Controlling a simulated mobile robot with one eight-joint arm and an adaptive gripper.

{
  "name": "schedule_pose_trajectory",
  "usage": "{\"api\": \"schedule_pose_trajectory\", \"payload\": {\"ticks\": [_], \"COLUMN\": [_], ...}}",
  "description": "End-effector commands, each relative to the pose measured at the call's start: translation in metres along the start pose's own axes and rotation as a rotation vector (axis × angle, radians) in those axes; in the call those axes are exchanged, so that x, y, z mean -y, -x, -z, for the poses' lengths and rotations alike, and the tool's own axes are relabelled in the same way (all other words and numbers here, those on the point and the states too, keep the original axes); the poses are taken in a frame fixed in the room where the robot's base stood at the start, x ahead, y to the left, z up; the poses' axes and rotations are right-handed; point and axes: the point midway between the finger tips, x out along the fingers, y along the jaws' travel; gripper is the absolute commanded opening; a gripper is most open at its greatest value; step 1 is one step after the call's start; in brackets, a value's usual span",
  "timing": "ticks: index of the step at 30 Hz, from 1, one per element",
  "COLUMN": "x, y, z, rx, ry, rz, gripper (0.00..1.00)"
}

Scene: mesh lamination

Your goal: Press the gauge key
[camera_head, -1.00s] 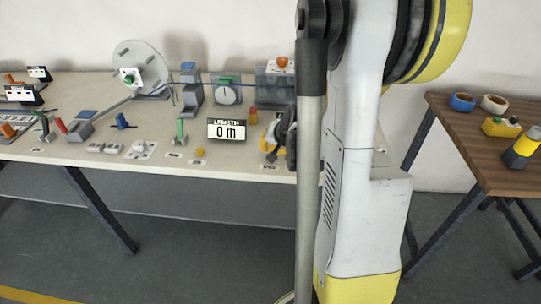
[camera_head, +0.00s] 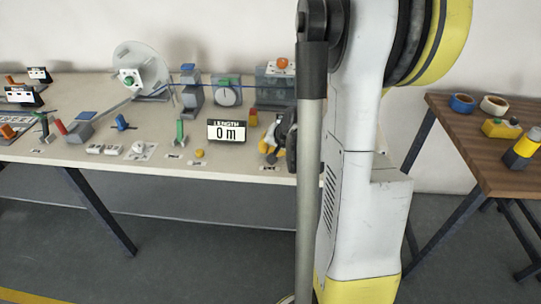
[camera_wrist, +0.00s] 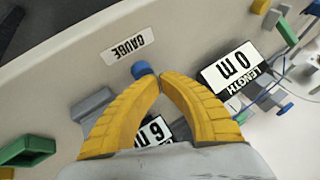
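In the wrist view a small blue key (camera_wrist: 142,69) stands on the bench beside the white GAUGE label (camera_wrist: 127,47). My gripper (camera_wrist: 160,77) has two yellow fingers with their tips together just beside the key in the picture. Nothing shows between the tips. I cannot tell whether a finger touches the key. In the head view my gripper (camera_head: 269,142) is partly hidden by my arm, low over the right part of the bench, and I cannot make out the gauge key there.
The LENGTH display (camera_head: 226,131) reads 0 m and also shows in the wrist view (camera_wrist: 236,68). Another display (camera_wrist: 154,132) is partly behind the fingers. The beige bench (camera_head: 230,168) holds several levers and a reel (camera_head: 140,65). A wooden table (camera_head: 460,130) stands at right.

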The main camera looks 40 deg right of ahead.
Motion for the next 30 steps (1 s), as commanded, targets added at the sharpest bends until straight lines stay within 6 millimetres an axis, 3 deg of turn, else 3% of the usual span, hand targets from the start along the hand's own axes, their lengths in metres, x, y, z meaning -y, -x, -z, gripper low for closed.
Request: {"api": "schedule_pose_trajectory", "payload": {"ticks": [6, 20, 30], "x": [0.006, 0.008, 0.022], "y": [0.011, 0.015, 0.042], "z": [0.006, 0.008, 0.022], "rx": [0.0, 0.0, 0.0], "ry": [0.0, 0.0, 0.0], "rz": [0.0, 0.0, 0.0], "gripper": [0.0, 0.0, 0.0]}}
